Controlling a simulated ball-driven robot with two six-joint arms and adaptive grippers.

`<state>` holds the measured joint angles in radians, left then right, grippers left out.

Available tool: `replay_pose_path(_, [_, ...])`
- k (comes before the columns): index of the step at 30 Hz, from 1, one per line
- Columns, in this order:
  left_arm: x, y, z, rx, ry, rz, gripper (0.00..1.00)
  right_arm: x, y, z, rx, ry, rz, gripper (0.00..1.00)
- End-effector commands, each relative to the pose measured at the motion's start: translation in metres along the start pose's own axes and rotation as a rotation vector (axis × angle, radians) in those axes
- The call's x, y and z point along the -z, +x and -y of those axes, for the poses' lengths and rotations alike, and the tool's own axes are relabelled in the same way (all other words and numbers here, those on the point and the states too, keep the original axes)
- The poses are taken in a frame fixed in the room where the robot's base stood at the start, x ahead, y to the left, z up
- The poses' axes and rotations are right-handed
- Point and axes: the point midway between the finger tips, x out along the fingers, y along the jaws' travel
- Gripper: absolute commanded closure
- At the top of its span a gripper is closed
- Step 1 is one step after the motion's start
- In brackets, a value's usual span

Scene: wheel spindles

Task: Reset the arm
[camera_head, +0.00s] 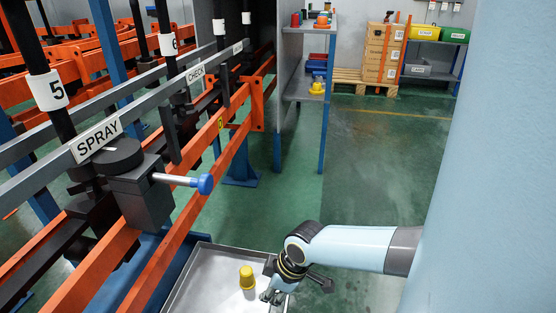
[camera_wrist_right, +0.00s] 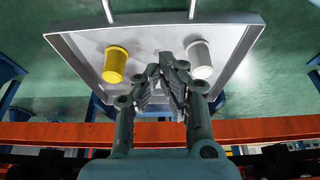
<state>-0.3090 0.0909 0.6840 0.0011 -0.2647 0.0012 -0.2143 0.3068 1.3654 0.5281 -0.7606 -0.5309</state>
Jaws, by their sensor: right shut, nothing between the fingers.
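My right gripper (camera_head: 274,295) is at the lower middle of the head view, over the grey tray (camera_head: 190,285). In the right wrist view my right gripper (camera_wrist_right: 172,62) has its fingertips together and holds nothing. A yellow cup-shaped piece (camera_wrist_right: 115,64) stands in the tray to the left of the fingers. A white cup-shaped piece (camera_wrist_right: 200,58) stands to the right of the fingers, apart from them. My left gripper is not in view.
A spindle block with a blue-tipped handle (camera_head: 205,184) sits by the SPRAY sign (camera_head: 96,138). Orange rails (camera_head: 150,265) run along the left. A shelf (camera_head: 308,90), stacked boxes (camera_head: 383,52) and bins stand at the back. Green floor (camera_head: 375,165) is clear.

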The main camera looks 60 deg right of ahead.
Motion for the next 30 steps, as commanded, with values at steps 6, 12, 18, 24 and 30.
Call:
replay_pose_path(6, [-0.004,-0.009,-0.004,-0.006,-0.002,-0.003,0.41,0.003,-0.010,0.001,0.000,0.002,0.001,1.00])
replay_pose_path(12, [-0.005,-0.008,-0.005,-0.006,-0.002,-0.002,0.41,0.002,-0.009,0.001,0.001,0.002,0.002,1.00])
replay_pose_path(18, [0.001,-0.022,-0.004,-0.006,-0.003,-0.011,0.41,-0.038,-0.005,0.033,0.032,0.040,0.076,1.00])
replay_pose_path(24, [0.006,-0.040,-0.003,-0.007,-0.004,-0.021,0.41,-0.169,0.013,0.088,-0.024,0.149,0.264,1.00])
replay_pose_path(30, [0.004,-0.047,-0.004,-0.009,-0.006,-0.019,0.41,-0.271,0.008,0.140,-0.084,0.224,0.358,1.00])
